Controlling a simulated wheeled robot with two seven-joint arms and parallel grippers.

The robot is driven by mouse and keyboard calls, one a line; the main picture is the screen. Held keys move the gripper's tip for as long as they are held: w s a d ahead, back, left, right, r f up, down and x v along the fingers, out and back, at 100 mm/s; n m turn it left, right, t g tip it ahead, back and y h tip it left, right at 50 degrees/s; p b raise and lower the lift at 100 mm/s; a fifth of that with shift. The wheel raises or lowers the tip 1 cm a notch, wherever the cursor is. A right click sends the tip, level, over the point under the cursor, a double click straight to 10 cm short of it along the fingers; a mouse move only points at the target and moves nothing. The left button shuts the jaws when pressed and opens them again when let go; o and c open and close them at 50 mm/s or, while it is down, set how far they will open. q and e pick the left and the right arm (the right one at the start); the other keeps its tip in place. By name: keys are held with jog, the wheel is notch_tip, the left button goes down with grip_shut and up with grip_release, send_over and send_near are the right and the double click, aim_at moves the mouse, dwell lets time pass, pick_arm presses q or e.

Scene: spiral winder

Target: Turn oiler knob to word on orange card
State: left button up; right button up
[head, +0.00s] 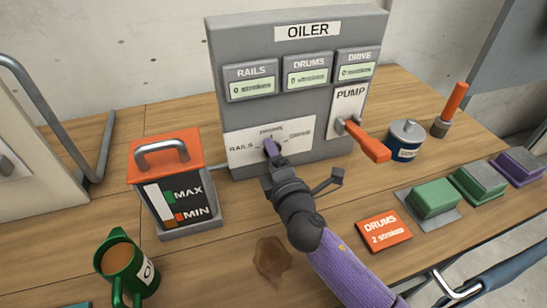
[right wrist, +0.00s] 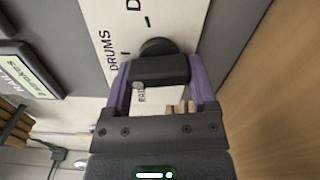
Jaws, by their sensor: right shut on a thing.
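The grey oiler (head: 230,100) stands at the back of the bench, with a white dial plate (head: 240,147) marked RAILS, DRUMS and DRIVE. My right gripper (head: 271,148) is at the dial, its purple fingers shut on the black knob (right wrist: 160,70). In the head view the gripper hides the knob. A small pale mark shows at the knob's lower left in the right wrist view; I cannot tell exactly which word the knob points to. The orange card (head: 383,233) reads DRUMS, 2 strokes. My left gripper is not in view.
An orange PUMP lever (head: 365,141) sticks out right of the dial. An orange-topped MAX/MIN box (head: 167,180) stands to the left, a green oil mug (head: 125,268) nearer. A blue-and-grey can (head: 406,140) and coloured blocks (head: 434,197) are right. A brown stain (head: 272,259) marks the bench.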

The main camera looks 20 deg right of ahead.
jog(key=shift+m, duration=0.5)
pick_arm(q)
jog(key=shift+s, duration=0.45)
pick_arm(e)
jog(key=shift+m, duration=0.5)
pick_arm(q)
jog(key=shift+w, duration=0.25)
pick_arm(e)
jog(key=o, duration=1.2)
jog(key=shift+c, duration=0.2)
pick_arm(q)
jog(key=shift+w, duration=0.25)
pick_arm(e)
jog(key=shift+s, duration=0.1)
jog(key=s, duration=0.9)
jog(key=shift+s+d+p, duration=0.2)
jog(key=shift+s+p, duration=0.1)
jog(key=shift+s, duration=0.1)
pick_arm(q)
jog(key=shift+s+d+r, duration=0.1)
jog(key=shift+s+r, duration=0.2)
